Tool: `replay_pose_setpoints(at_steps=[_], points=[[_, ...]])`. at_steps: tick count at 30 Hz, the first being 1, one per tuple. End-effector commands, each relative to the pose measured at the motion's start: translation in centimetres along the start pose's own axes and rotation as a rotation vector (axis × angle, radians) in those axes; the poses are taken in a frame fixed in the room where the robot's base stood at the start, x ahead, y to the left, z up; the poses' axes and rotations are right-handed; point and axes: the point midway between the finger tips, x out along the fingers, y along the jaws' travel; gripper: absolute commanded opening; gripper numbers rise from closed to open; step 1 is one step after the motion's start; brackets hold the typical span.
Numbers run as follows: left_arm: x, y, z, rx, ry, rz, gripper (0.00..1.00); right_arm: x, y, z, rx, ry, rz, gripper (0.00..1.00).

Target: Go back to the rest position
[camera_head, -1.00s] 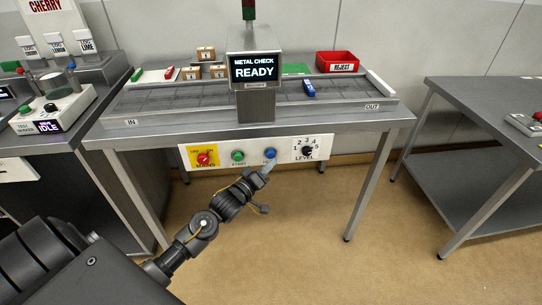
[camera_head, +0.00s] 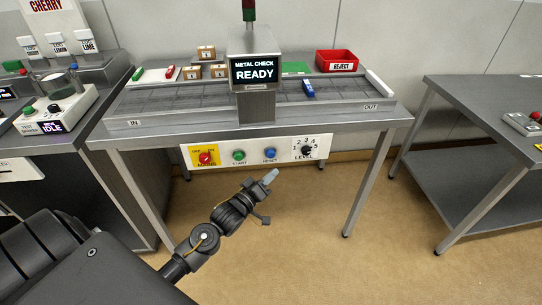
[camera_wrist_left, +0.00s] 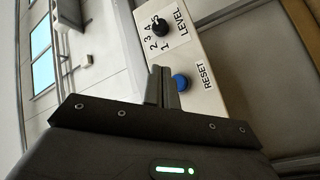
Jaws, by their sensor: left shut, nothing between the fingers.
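My left gripper (camera_head: 270,176) is shut and empty in the head view. It hangs in front of the metal check table, a little below its control panel (camera_head: 225,157). The blue RESET button (camera_head: 270,154) is just above the fingertips, with a gap between them. In the left wrist view the closed fingers (camera_wrist_left: 163,80) point toward the panel, beside the blue RESET button (camera_wrist_left: 181,82). The LEVEL knob (camera_wrist_left: 159,26) is farther along the panel. My right gripper is not in view.
The metal check unit (camera_head: 254,70) reads READY. A blue item (camera_head: 308,88) lies on the belt near OUT, with a red REJECT bin (camera_head: 338,61) behind. A steel table (camera_head: 490,105) stands at the right. The floor before the panel is clear.

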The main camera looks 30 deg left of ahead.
Motion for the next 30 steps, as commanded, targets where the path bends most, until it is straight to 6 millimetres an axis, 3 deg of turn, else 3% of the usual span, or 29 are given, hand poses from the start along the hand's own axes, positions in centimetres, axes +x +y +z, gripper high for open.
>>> replay_pose_setpoints(at_steps=[11,16,20,23,26,30], points=[[0.0,0.0,0.0,0.004,0.0,0.0,0.0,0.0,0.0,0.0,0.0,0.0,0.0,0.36],[0.0,-0.9,0.4,0.162,-0.015,-0.026,0.0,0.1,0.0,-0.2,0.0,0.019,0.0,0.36],[-1.3,-8.5,4.8,0.404,-0.143,-0.179,0.0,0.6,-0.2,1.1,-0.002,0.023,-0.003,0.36],[-4.1,-14.7,9.3,0.549,-0.29,-0.295,0.0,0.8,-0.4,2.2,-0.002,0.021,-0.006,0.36],[-8.3,-20.0,14.0,0.659,-0.451,-0.387,0.0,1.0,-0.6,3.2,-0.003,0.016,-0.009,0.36],[-15.9,-25.9,20.2,0.771,-0.694,-0.48,0.0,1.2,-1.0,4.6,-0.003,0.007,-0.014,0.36]])
